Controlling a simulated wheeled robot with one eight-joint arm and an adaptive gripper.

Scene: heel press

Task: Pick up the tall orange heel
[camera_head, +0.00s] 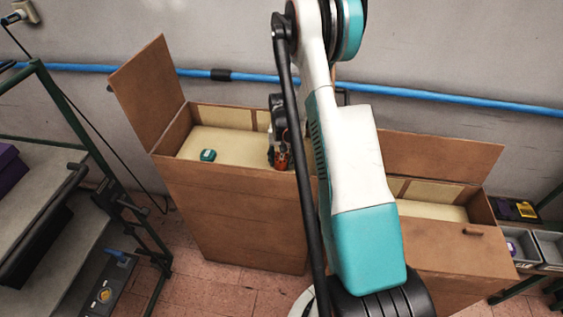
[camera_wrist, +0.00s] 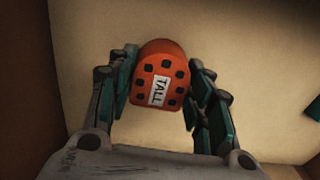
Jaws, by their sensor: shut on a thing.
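The tall orange heel (camera_wrist: 160,76) shows in the wrist view, with black dots and a white label reading "TALL". My gripper (camera_wrist: 168,88) has a teal-edged finger on each side of it and is shut on it. In the head view the heel (camera_head: 282,160) is a small orange patch low in my gripper (camera_head: 279,150), inside the left open wooden box (camera_head: 235,208). My arm hides part of that box. I cannot tell whether the heel touches the pale floor of the box.
A teal piece (camera_head: 208,155) lies on the box's pale floor to the left. The box's lid (camera_head: 147,80) stands open. A second open wooden box (camera_head: 445,245) is at right, with grey bins (camera_head: 522,245) beyond it. A green-framed rack (camera_head: 75,130) stands at left.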

